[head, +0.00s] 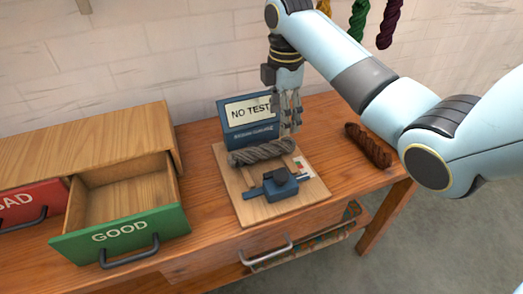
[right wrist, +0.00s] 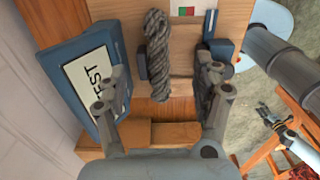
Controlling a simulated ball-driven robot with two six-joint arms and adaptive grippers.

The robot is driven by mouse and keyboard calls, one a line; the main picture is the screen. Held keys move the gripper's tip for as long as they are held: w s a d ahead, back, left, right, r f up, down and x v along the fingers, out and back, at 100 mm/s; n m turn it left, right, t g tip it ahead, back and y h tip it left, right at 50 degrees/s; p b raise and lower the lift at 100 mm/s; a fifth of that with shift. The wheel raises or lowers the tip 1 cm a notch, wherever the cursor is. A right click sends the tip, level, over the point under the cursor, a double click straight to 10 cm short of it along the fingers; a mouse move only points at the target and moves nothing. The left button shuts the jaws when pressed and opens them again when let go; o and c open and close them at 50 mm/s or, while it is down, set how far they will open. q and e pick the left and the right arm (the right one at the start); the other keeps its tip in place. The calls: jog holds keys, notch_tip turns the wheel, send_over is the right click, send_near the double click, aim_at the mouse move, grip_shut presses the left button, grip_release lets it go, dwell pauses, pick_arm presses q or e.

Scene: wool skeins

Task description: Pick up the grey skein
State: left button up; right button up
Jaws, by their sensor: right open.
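The grey skein (head: 262,152) is a twisted rope of wool lying across the back part of a wooden board (head: 235,190), in front of the "NO TEST" display (head: 248,122). My right gripper (head: 290,120) points down over the skein's right end in the head view. In the right wrist view, the skein (right wrist: 157,55) shows lengthwise between the two spread fingers of this gripper (right wrist: 160,88). The fingers are open and apart from it, with nothing held. My left gripper does not show in the head view.
A blue clamp-like device (head: 275,190) stands on the board in front of the skein. A brown skein (head: 368,146) lies to the right on the table. An open drawer marked GOOD (head: 120,238) and a red drawer (head: 30,203) are at left. Coloured skeins hang on the wall.

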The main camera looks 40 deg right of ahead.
aim_at(279, 141)
notch_tip(279, 141, down, 4)
jog(key=shift+f, duration=0.15)
jog(key=f, duration=0.6)
jog(key=shift+w+a, duration=0.1)
jog(key=shift+w, duration=0.15)
jog(key=shift+r, duration=0.1)
jog(key=c, duration=1.3)
